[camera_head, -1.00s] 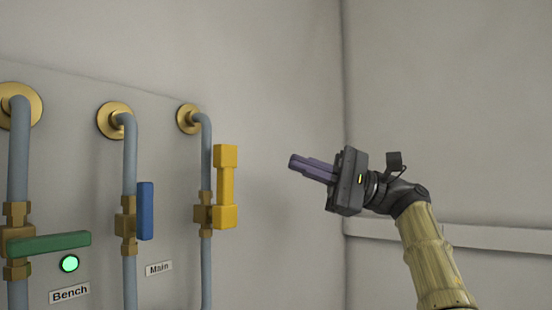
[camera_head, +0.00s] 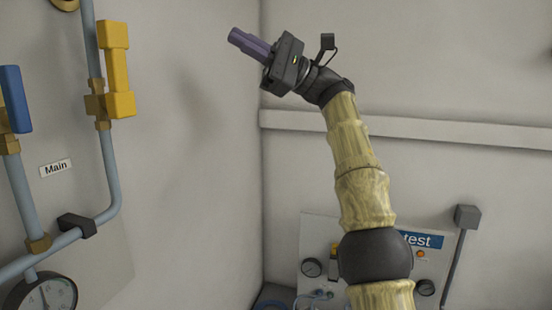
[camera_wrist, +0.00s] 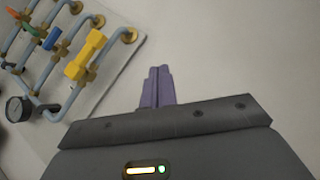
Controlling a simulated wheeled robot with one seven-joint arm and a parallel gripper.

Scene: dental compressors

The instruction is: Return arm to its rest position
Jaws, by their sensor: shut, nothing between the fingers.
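My gripper (camera_head: 243,42) is raised at the top middle of the head view, with its purple fingers together and nothing between them. It points left toward the wall and stands apart from the valves. The wrist view also shows the shut fingers (camera_wrist: 156,85) in front of plain wall. My arm reaches up from the lower right, slightly bent. The yellow valve handle (camera_head: 117,70) stands upright on its pipe at the upper left. The blue handle (camera_head: 15,98) is at the left edge, also close to upright.
A pressure gauge (camera_head: 42,294) and grey pipes are on the left wall panel. Behind my arm, a panel with a blue "test" sign (camera_head: 422,240) and knobs is partly hidden. A grey lever (camera_head: 466,217) stands at the right. A ledge (camera_head: 450,134) runs along the back wall.

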